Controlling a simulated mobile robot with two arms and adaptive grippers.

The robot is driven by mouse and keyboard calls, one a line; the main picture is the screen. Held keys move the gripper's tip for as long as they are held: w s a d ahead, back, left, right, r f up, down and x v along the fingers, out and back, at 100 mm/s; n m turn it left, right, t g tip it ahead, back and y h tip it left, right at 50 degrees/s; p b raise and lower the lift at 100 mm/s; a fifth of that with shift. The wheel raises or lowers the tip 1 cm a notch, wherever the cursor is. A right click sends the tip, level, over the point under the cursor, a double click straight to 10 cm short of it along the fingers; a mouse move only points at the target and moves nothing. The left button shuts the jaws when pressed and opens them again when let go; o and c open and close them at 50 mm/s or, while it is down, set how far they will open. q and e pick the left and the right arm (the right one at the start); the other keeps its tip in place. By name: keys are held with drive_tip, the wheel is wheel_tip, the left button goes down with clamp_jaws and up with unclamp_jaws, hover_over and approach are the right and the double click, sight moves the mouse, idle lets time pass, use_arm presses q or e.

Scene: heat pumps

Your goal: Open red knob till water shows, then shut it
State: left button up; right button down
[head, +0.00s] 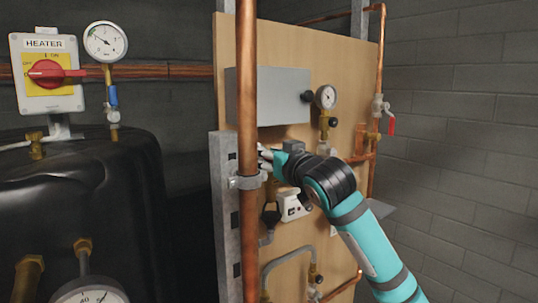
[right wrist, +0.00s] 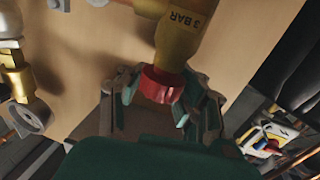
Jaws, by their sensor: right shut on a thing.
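The red knob (right wrist: 157,84) sits on the end of a brass valve (right wrist: 182,38) marked "3 BAR" in the right wrist view. My right gripper (right wrist: 158,100) has its fingers on both sides of the knob and is shut on it. In the head view my right gripper (head: 268,158) reaches in from the right at the board, partly behind the tall copper pipe, and the red knob is hidden there. No water shows in either view. My left gripper is in neither view.
A tall copper pipe (head: 248,100) stands close in front of the gripper. A grey box (head: 285,97) and pressure gauge (head: 326,97) are above it. A red lever (head: 391,123) is at right. A red heater switch (head: 47,73) and black tank (head: 80,205) are at left.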

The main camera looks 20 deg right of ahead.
drive_tip(key=shift+f+n+g+y+p, duration=0.15)
drive_tip(key=shift+n+g+y+p, duration=0.45)
drive_tip(key=shift+n+y+p, duration=1)
drive_tip(key=n+g+y, duration=0.1)
drive_tip(key=y, duration=0.2)
drive_tip(key=shift+f, duration=0.1)
drive_tip(key=n+g+y, duration=0.1)
drive_tip(key=y, duration=0.1)
drive_tip(key=n+g+y, duration=0.1)
drive_tip(key=n+g, duration=0.1)
drive_tip(key=n+g+y+b, duration=0.1)
drive_tip(key=g+y, duration=0.1)
drive_tip(key=shift+a+n+y, duration=0.25)
drive_tip(key=shift+n+y, duration=0.05)
drive_tip(key=n+g+y, duration=0.1)
drive_tip(key=n+g, duration=0.1)
drive_tip(key=shift+s+g+y, duration=0.15)
drive_tip(key=shift+g+y, duration=0.15)
drive_tip(key=shift+g, duration=0.1)
drive_tip(key=shift+n+g+y+p, duration=0.35)
drive_tip(key=shift+n+g, duration=0.25)
drive_tip(key=shift+g, duration=0.2)
drive_tip(key=shift+n+g, duration=0.3)
drive_tip(key=c, duration=1.3)
unclamp_jaws()
drive_tip(key=shift+s, duration=0.1)
drive_tip(key=shift+c, duration=0.2)
drive_tip(key=o, duration=0.5)
drive_tip(key=shift+s+d, duration=0.1)
drive_tip(key=shift+d, duration=0.25)
